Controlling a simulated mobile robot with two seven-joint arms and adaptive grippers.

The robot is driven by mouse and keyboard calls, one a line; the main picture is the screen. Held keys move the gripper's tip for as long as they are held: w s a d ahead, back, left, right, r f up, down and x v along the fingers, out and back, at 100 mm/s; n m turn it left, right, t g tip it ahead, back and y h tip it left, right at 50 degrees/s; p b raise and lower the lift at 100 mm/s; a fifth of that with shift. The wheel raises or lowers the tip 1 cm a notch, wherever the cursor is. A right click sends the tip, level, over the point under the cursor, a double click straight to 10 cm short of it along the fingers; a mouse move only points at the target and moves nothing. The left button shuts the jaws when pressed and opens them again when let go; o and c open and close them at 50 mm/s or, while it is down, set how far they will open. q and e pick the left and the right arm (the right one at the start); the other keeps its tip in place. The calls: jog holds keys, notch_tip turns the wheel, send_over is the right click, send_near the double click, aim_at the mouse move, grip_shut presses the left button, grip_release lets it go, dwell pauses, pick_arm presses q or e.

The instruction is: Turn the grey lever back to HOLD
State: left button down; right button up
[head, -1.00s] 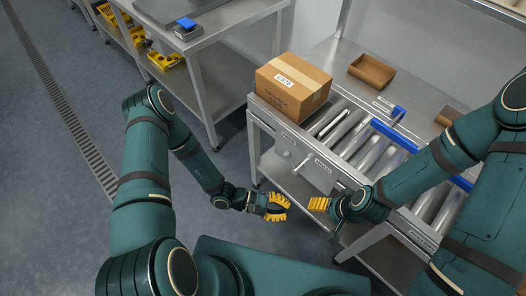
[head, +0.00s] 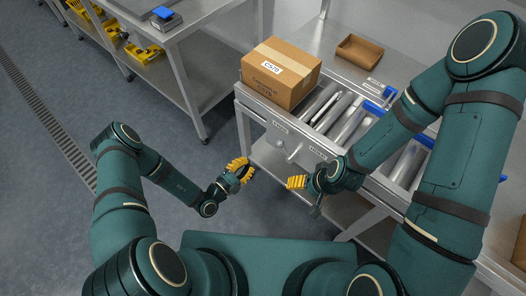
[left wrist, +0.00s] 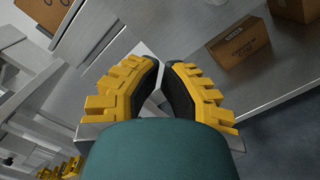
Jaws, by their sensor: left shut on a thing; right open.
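The grey lever (head: 295,153) is on the front panel of the roller conveyor, between two small labels. The right-hand label (head: 318,153) seems to read HOLD. The lever is small here, and I cannot tell its exact setting. My left gripper (head: 246,168) is left of the lever and apart from it. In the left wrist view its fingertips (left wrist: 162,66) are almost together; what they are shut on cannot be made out. My right gripper (head: 293,183) is open below the panel, with nothing visible in it.
A cardboard box (head: 281,75) stands on the conveyor's left end. A brown open tray (head: 359,51) lies behind the rollers. A steel bench (head: 205,30) with a blue-topped device (head: 164,15) stands at the back left. Floor is free at the left.

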pick_arm(q)
jog(key=w+d, duration=0.2)
jog(key=w+d+r, duration=0.1)
jog(key=w+d, duration=0.1)
jog(key=d, duration=0.1)
jog(key=w+d+r+b, duration=0.1)
jog(key=w+d, duration=0.1)
jog(key=d, duration=0.1)
jog(key=shift+w+r, duration=0.1)
jog(key=shift+w, duration=0.25)
jog(key=shift+s+d+r, duration=0.15)
jog(key=shift+d+r, duration=0.2)
jog(key=shift+d, duration=0.1)
jog(key=shift+a, duration=0.1)
